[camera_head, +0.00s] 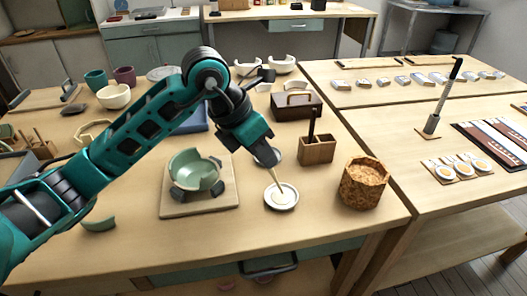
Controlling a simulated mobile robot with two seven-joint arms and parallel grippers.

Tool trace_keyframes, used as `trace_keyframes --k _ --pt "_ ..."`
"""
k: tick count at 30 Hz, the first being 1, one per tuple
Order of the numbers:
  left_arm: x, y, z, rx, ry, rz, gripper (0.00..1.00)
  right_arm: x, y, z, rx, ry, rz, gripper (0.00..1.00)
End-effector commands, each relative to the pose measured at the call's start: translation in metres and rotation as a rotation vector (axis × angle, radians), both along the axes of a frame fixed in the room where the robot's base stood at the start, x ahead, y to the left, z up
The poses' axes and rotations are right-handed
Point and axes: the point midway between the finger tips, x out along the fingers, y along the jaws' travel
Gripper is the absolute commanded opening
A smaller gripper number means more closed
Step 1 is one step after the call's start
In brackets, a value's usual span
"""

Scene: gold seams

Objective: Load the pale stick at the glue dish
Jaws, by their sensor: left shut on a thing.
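My left gripper (252,140) comes in from the left and points down over the table. It is shut on the pale stick (276,180), which slants down to the right. The lower end of the stick is over the small white glue dish (281,206) and seems to reach its middle. Whether the tip touches the glue is too small to tell. A second small pale dish (273,157) lies just behind, partly hidden by the gripper. My right gripper is not in view.
A broken green bowl (196,172) stands on a wooden board (170,206) left of the dish. A cork-like pot (363,184) and a wooden holder (318,151) with a dark upright tool stand to the right. The table's front edge is clear.

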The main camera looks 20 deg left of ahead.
Motion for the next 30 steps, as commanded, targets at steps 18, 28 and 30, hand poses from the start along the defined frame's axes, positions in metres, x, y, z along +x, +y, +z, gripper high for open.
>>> trace_keyframes --k 18,28,30 --pt "0.0000 0.0002 -0.0080 0.000 0.000 0.000 0.00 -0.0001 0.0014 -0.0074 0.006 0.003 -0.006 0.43" --pt "-0.0001 0.0002 -0.0083 0.001 0.001 0.000 0.00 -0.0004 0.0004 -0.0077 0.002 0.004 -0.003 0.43" --pt "-0.0001 0.0002 -0.0085 0.001 0.001 0.000 0.00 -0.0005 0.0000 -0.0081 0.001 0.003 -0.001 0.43"
